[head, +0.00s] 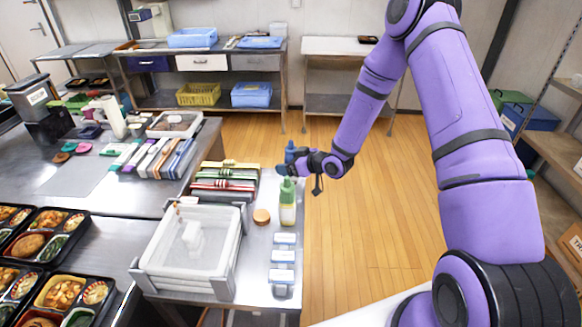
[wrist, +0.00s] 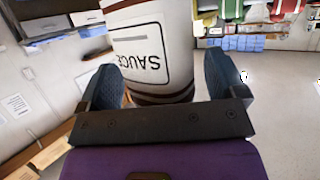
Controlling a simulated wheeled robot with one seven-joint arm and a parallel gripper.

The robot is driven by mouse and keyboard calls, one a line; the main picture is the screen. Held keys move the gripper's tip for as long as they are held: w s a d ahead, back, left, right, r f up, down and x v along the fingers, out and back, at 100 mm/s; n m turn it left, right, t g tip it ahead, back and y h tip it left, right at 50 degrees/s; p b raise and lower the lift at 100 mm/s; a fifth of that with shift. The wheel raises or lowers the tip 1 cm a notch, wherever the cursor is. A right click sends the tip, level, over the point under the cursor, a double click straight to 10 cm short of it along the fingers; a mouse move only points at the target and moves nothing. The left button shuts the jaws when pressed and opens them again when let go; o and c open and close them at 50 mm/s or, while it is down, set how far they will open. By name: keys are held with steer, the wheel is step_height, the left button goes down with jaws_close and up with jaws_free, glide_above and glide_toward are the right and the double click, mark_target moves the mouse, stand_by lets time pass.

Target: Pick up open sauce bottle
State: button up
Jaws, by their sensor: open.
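In the wrist view a white bottle (wrist: 150,45) with brown bands and an upside-down SAUCE label fills the space just beyond and between my fingertips. Its far end is cut off by the top of the picture. My gripper (wrist: 165,85) is open, with one blue finger on each side of the bottle; contact cannot be told. In the head view my gripper (head: 287,161) is over the right part of the near counter. A green-topped pale bottle (head: 288,206) stands upright just in front of it there. I cannot tell whether both views show the same bottle.
Left of the green-topped bottle lie a round brown disc (head: 262,216) and a stack of clear trays (head: 190,250). Several small labelled blocks (head: 283,257) line the counter's right edge. Stacked coloured items (head: 222,185) lie behind. The wooden floor (head: 370,220) to the right is clear.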

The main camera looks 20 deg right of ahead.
mark_target(290, 141)
steer(key=c, duration=0.7)
steer(key=shift+c, duration=0.2)
steer(key=shift+r, duration=0.1)
step_height(290, 141, up, 10)
steer(key=shift+f, duration=0.1)
steer(key=shift+o, duration=0.4)
